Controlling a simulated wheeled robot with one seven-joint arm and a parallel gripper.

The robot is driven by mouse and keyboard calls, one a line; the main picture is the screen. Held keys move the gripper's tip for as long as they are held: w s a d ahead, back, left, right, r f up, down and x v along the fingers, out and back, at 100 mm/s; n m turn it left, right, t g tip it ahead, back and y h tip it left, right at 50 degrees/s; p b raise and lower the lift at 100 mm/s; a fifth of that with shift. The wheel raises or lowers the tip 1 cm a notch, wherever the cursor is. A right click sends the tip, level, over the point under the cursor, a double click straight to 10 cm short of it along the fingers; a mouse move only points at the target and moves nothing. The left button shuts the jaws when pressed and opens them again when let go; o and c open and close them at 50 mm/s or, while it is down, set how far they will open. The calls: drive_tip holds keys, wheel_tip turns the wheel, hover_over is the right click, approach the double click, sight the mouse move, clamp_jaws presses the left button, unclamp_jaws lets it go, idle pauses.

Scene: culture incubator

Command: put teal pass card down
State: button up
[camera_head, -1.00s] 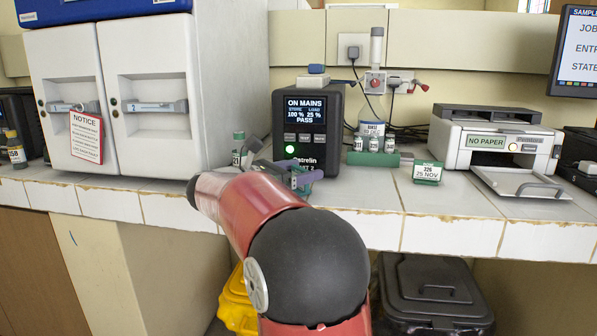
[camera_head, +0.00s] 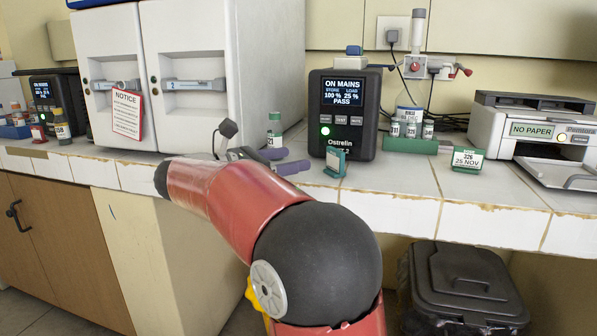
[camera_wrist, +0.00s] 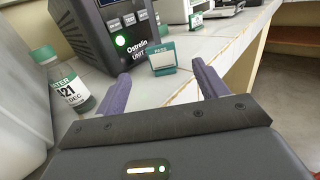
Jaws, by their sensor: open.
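The teal pass card (camera_head: 336,161) stands upright on the white tiled bench, just in front of the dark power unit (camera_head: 343,113). It also shows in the wrist view (camera_wrist: 163,58), facing me beyond the fingertips, with a pale lower part and "PASS" on its top band. My gripper (camera_head: 283,161) is open, its purple fingers apart and empty, to the left of the card. In the wrist view my gripper (camera_wrist: 159,82) has the card beyond and between its two fingers, with a gap between fingers and card.
A green-capped bottle (camera_head: 274,131) stands left of the power unit, close to my gripper; it is large at left in the wrist view (camera_wrist: 67,85). A green vial rack (camera_head: 409,145), a teal "326" card (camera_head: 467,160) and a printer (camera_head: 530,131) stand right. The bench's front edge is near.

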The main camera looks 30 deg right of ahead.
drive_tip(key=shift+a+r, duration=0.1)
drive_tip(key=shift+a, duration=0.05)
drive_tip(key=w+a+r+n+t+y, duration=0.2)
drive_tip(key=w+a+r+n+t, duration=0.15)
drive_tip(key=n+t, duration=0.55)
drive_tip(key=w+a+r+n+t+y, duration=0.15)
drive_tip(key=a+r+n+t, duration=0.25)
drive_tip(key=n+t, duration=0.45)
drive_tip(key=s+a+f+n+t+y, duration=0.1)
drive_tip(key=a+f+n+y, duration=0.2)
drive_tip(key=a+n+y, duration=0.5)
drive_tip(key=s+a+f+n+t+y, duration=0.1)
drive_tip(key=s+a+f+n+y, duration=0.2)
drive_tip(key=n, duration=0.9)
drive_tip(key=s+d+f+n+g+y, duration=0.1)
drive_tip(key=s+f+n+g+y, duration=0.2)
drive_tip(key=s+f+n+g, duration=0.9)
drive_tip(key=s+f+n, duration=0.5)
drive_tip(key=s+f, duration=0.5)
drive_tip(key=f, duration=0.2)
drive_tip(key=shift+s+f+g, duration=0.15)
drive_tip(key=shift+s+g, duration=0.2)
drive_tip(key=shift+s, duration=0.05)
